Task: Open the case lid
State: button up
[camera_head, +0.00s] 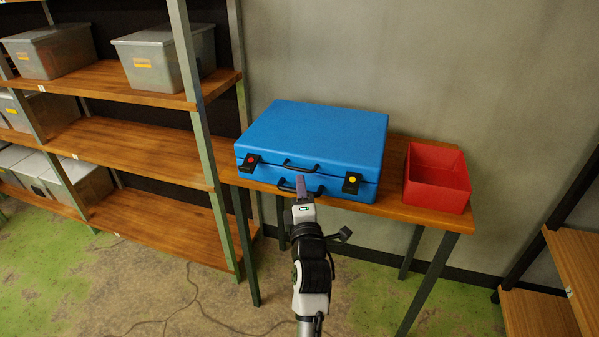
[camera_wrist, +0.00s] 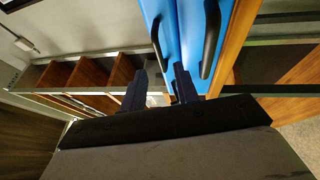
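The blue case (camera_head: 315,135) lies flat on the table with its lid down. Its front has a dark latch with a red dot (camera_head: 250,161) at left and one with a yellow dot (camera_head: 351,183) at right. A black lid handle (camera_head: 300,166) sits above a lower black handle (camera_head: 314,191). My gripper (camera_head: 301,180) is in front of the case, near the handles. In the wrist view my gripper (camera_wrist: 160,80) is open, and the lid handle (camera_wrist: 157,40) lines up with the gap between its fingers. Whether they touch it is unclear. The lower handle (camera_wrist: 211,40) is outside the gap.
A red open box (camera_head: 437,178) stands on the wooden table (camera_head: 395,205), right of the case. A shelf rack (camera_head: 140,145) with grey bins stands close at left. Another wooden shelf (camera_head: 575,265) is at far right. A wall is behind the table.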

jog(key=x, duration=0.4)
jog(key=shift+w+p, duration=0.4)
grip_shut()
jog(key=shift+r, duration=0.1)
